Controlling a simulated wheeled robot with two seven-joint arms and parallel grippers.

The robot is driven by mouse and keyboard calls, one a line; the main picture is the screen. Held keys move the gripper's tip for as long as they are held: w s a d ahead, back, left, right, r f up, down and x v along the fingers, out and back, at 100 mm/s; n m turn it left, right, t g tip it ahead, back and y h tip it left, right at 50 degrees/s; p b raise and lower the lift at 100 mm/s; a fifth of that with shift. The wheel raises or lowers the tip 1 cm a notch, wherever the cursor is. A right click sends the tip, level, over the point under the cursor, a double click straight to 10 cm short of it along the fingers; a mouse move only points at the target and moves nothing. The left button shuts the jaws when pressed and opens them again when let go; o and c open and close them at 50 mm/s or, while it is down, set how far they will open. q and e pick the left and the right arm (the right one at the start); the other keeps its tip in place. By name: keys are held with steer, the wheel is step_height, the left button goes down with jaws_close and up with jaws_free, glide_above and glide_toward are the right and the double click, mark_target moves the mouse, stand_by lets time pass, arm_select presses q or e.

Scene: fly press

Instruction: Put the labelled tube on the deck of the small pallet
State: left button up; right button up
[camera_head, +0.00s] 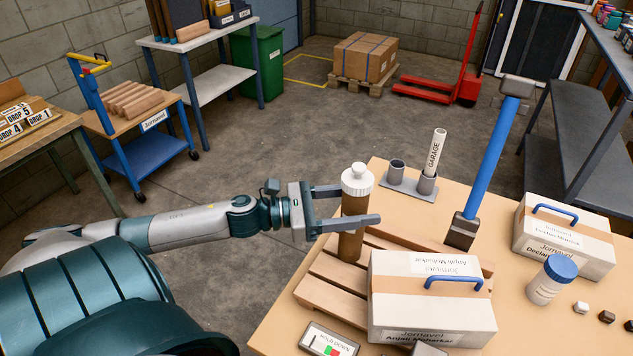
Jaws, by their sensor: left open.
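The labelled tube (436,155) is white, marked "GARAGE", and stands upright in a cup of a grey two-cup holder (397,184) at the table's back. The small pallet (325,270) has wooden slats and lies at the table's left. A brown bottle with a white cap (354,212) stands upright on its back part, and a white box with a blue handle (425,313) covers much of its right side. My left gripper (358,203) is open, its fingers on either side of the bottle; I cannot tell whether they touch it. My right gripper is not in view.
A blue-handled tool (487,155) stands behind the pallet. A second white box (563,240), a blue-lidded jar (551,280) and small nuts are at the right. A hold-down box (328,341) is at the front. Bare tabletop shows between the boxes.

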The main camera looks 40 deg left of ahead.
arm_select(q)
steer(key=b+v, duration=0.2)
steer(key=v, duration=0.7)
steer(key=shift+a, duration=0.1)
stand_by(0.8)
